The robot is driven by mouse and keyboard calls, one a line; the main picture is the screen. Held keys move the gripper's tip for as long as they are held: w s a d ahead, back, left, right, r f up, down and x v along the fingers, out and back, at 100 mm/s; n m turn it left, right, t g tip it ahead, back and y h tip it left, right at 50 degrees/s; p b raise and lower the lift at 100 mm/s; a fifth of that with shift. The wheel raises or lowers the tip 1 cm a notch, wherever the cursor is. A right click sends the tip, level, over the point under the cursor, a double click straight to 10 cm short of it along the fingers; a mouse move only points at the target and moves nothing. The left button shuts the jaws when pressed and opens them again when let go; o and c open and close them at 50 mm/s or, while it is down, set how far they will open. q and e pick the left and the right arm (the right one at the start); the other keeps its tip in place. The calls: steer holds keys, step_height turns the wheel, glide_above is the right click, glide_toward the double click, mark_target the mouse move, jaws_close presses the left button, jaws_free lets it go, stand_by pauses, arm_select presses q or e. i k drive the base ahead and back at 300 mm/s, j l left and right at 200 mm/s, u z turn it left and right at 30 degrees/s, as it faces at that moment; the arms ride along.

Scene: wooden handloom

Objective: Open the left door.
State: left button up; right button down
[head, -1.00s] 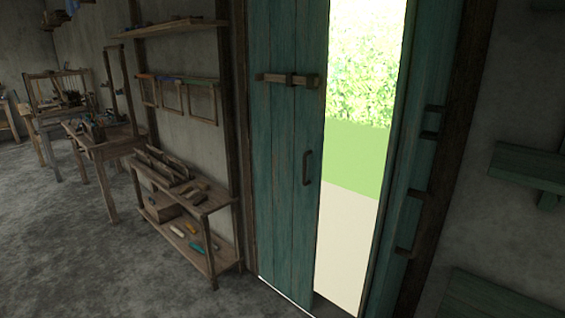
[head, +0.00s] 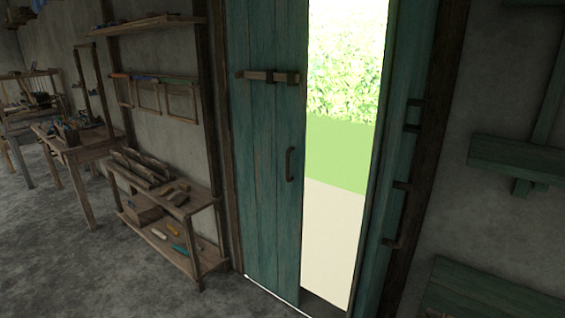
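The left door (head: 265,190) is a teal plank panel in the middle of the head view. It stands in the left part of the doorway and looks closed or nearly so; I cannot tell exactly. A dark handle (head: 290,164) sits near its right edge, and a wooden bar (head: 267,76) crosses it higher up. The right door (head: 402,170) is swung open and seen almost edge-on, with its own handle (head: 397,215). Neither of my grippers is in view.
Bright daylight and greenery show through the gap (head: 338,150) between the doors. A wooden shelf rack (head: 205,195) with tools stands left of the doorway. Teal shelves (head: 525,160) are on the right wall. The grey floor (head: 110,265) at the lower left is clear.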

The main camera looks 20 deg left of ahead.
mark_target(270, 115)
steer(key=k+j, duration=0.1)
steer(key=j, duration=0.35)
steer(key=k+j, duration=0.1)
steer(key=j, duration=0.3)
steer(key=j+z, duration=0.15)
steer(key=j, duration=0.8)
steer(key=i+j+z, duration=0.1)
steer(key=i+j, duration=0.15)
steer(key=j, duration=0.15)
steer(key=i+j, duration=0.25)
steer(key=j, duration=0.2)
steer(key=i+j+z, duration=0.1)
steer(key=i+j, duration=0.2)
steer(key=i, duration=0.15)
steer(key=i+j+z, duration=0.1)
steer(key=i+j, duration=0.25)
steer(key=i, duration=0.15)
